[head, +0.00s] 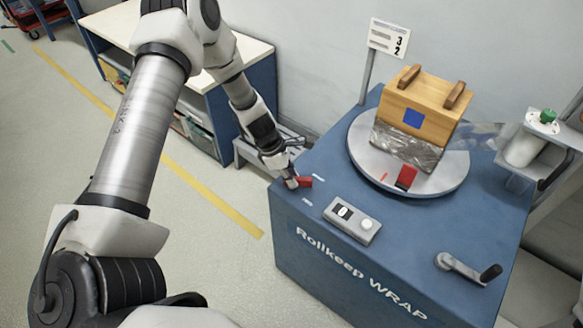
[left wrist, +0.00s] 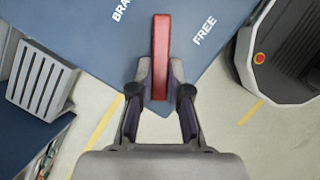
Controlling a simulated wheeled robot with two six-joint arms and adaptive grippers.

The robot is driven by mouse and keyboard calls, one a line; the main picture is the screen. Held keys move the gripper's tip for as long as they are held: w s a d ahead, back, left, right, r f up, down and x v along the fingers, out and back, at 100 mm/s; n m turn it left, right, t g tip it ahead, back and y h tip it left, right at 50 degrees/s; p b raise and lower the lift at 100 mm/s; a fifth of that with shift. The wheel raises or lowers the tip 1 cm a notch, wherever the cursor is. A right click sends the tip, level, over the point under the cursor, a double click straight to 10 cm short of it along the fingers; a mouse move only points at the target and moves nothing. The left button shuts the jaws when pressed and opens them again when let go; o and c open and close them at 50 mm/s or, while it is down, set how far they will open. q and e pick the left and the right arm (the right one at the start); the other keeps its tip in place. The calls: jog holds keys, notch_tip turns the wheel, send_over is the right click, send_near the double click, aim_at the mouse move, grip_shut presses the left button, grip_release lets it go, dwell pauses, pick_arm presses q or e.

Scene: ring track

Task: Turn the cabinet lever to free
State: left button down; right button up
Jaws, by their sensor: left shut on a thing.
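The cabinet lever is a short red bar (head: 305,182) at the left corner of the blue wrapping cabinet's top (head: 320,264). In the left wrist view the lever (left wrist: 161,50) points straight up the picture, between the partly cut-off label "BRA" (left wrist: 121,10) on the left and the label "FREE" (left wrist: 205,31) on the right. My left gripper (head: 292,181) is shut on the lever; in the left wrist view its fingers (left wrist: 160,82) clasp both sides of the near end. My right gripper is not in view.
A wooden box (head: 432,97), its lower part film-wrapped, sits on a round turntable (head: 365,165). A grey switch box (head: 352,220) and a crank (head: 468,268) are on the cabinet. A film roll (head: 526,148) stands at right. A workbench (head: 250,52) is behind my left arm.

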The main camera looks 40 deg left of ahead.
pick_arm(q)
jog(key=m+g+p, duration=0.1)
jog(key=m, duration=0.1)
jog(key=shift+r+m+p, duration=0.1)
jog(key=shift+m+p, duration=0.2)
jog(key=shift+m, duration=0.1)
jog(key=shift+m+g+h+p, duration=0.4)
jog(key=shift+m+g, duration=0.4)
jog(key=shift+m, duration=0.9)
jog(key=c, duration=1.1)
grip_release()
jog(key=v, duration=1.1)
jog(key=shift+r, duration=0.4)
